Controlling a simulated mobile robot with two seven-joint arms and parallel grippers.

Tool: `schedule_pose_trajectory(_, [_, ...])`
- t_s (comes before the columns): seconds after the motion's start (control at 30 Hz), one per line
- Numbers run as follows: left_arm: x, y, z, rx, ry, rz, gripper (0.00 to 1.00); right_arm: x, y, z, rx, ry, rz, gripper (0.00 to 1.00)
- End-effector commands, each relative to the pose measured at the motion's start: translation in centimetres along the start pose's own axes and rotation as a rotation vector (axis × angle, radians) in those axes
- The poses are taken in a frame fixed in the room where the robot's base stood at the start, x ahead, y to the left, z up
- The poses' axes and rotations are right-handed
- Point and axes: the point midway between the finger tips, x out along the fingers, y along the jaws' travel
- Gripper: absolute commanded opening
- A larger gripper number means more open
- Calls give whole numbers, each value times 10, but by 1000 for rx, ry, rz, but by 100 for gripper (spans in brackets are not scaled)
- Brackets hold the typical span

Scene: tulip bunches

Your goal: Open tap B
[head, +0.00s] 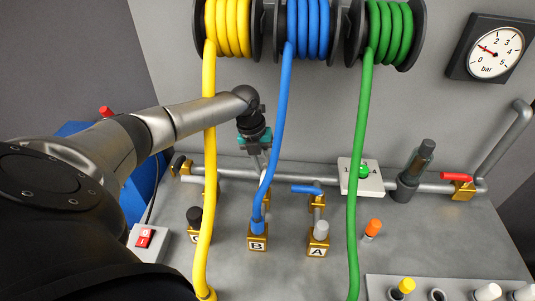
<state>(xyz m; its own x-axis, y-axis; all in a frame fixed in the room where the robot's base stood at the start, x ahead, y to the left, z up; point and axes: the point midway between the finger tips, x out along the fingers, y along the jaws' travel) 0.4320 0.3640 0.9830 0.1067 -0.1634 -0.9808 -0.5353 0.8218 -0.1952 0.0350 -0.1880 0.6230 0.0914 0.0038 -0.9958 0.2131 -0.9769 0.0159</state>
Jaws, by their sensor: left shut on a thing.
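My left gripper (264,162) points down at the manifold pipe (230,173), right above the block labelled B (257,244). It is shut on the handle of tap B, which is mostly hidden behind the fingers and the blue hose (274,150). I cannot tell how the handle is turned. The blue hose runs down in front of the gripper into the B block. To the right, tap A (305,189) has a blue handle lying along the pipe, above the block labelled A (318,252). My right gripper is not in view.
A yellow hose (207,160) and a green hose (354,230) hang from reels on both sides. A red-handled tap (457,176), a pressure gauge (495,52), a white plate with a green knob (361,178) and a red switch box (146,240) stand around.

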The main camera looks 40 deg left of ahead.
Motion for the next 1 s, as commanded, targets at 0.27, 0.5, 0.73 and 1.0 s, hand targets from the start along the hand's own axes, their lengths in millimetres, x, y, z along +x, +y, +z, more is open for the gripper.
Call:
schedule_pose_trajectory(0.27, [0,0,-1,13,3,-1,0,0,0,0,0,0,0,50])
schedule_pose_trajectory(0.5, [0,0,-1,13,4,-1,34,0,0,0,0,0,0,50])
schedule_pose_trajectory(0.73, [0,0,-1,10,3,-1,57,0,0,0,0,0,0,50])
schedule_pose_trajectory(1.0, [0,0,0,3,1,0,57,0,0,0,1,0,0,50])
